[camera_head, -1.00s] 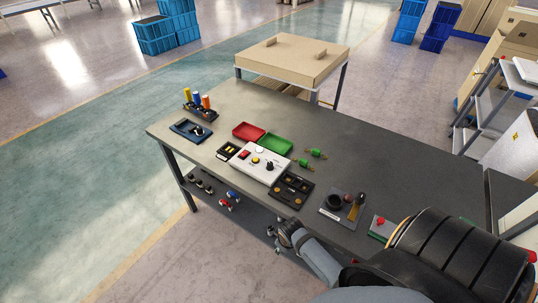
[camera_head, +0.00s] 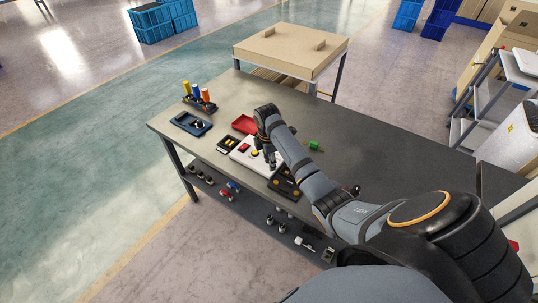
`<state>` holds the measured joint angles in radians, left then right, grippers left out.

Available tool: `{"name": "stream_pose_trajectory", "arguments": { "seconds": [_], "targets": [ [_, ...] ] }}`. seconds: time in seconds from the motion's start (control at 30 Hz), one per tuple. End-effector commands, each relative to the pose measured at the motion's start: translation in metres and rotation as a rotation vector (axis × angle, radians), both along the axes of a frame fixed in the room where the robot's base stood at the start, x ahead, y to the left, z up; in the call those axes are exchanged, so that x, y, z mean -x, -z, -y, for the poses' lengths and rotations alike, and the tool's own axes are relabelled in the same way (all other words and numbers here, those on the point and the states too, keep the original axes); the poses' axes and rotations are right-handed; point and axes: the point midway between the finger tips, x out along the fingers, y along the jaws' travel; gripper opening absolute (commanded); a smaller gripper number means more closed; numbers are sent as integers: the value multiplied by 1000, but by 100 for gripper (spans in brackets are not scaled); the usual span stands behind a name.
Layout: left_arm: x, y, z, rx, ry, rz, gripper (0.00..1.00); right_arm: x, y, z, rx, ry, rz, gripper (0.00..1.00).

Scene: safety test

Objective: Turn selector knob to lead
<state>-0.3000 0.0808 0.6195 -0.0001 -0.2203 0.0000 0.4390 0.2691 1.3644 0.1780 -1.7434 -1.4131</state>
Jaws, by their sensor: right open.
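The white control panel (camera_head: 240,156) lies on the grey table. Its red and yellow buttons show to the left of my right gripper. The selector knob, a dark knob on the right part of the panel earlier, is now hidden behind my gripper and wrist. My right gripper (camera_head: 271,162) points down over the right side of the panel. It is open; whether its fingers are around the knob or only above it, I cannot tell. My left gripper is not in view.
A red tray (camera_head: 244,124) lies behind the panel, and a black tray (camera_head: 284,187) in front of it. A blue tray (camera_head: 190,124) and a rack of coloured cylinders (camera_head: 199,98) stand at the left. A green part (camera_head: 314,145) lies beyond my forearm. The table's front edge is near.

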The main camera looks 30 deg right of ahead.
Motion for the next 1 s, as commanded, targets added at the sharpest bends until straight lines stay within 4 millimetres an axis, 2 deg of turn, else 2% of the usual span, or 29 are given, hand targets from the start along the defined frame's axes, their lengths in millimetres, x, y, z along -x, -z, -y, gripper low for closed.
{"name": "stream_pose_trajectory", "arguments": {
  "seconds": [0.03, 0.1, 0.2, 0.3, 0.43, 0.57, 0.8, 1.0],
  "targets": [
    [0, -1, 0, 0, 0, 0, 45, -18, -17, 11, -6, -76, -16, 46],
    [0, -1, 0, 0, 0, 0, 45, -33, -35, 20, -26, -188, -43, 46],
    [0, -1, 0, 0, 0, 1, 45, -45, -53, 29, -49, -299, -66, 46],
    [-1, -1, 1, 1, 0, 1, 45, -50, -60, 32, -62, -350, -74, 46],
    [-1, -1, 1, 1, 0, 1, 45, -50, -60, 32, -65, -362, -77, 46],
    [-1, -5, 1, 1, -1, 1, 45, -50, -48, 32, -65, -361, -78, 46],
    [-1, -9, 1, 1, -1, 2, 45, -49, 4, 32, -66, -360, -79, 46],
    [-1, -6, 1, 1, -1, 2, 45, -50, 36, 32, -64, -359, -76, 46]
  ]
}}
